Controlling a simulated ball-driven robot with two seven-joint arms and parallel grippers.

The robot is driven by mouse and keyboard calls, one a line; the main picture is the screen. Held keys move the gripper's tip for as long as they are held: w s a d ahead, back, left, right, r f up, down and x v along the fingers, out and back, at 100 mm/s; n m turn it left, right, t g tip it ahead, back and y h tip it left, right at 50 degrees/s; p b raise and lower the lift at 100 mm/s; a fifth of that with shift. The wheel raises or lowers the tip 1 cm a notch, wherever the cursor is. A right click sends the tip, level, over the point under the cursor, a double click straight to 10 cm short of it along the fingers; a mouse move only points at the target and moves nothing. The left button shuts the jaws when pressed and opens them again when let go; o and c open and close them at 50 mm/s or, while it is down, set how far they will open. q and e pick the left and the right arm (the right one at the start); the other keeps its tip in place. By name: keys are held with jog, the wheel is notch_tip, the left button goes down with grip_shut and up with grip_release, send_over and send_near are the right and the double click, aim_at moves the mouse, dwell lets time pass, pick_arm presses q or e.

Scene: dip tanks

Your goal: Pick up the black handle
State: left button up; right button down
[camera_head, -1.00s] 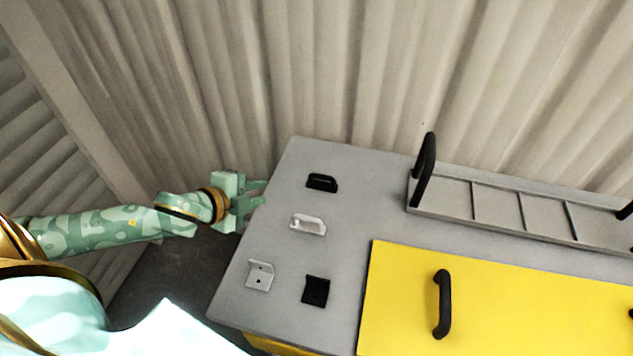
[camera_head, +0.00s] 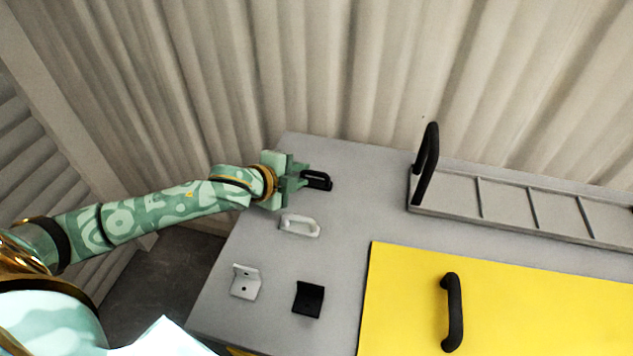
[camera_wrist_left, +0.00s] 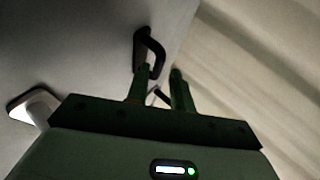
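The black handle (camera_head: 318,181) lies on the grey table top near its far left edge. In the left wrist view the black handle (camera_wrist_left: 156,52) is a dark loop just ahead of the fingers. My left gripper (camera_head: 302,179) has come in from the left, and its fingertips are at the handle's left end. In the left wrist view the gripper (camera_wrist_left: 160,72) has its two fingers apart, with the near end of the handle between or just at them. I cannot tell whether a finger touches it. My right gripper is not in view.
A white handle (camera_head: 300,225) lies close in front of the left gripper. A white bracket (camera_head: 245,282) and a black bracket (camera_head: 308,299) lie nearer. A yellow lid (camera_head: 520,300) with a black grip and a grey tray (camera_head: 505,205) with an upright black handle stand right.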

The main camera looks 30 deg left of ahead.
pick_arm(q)
jog(key=x, duration=0.2)
jog(key=shift+w+d+f, duration=0.1)
jog(key=shift+w+f, duration=0.2)
jog(key=shift+s, duration=0.1)
jog(key=shift+r, duration=0.1)
jog(key=shift+c, duration=0.2)
grip_shut()
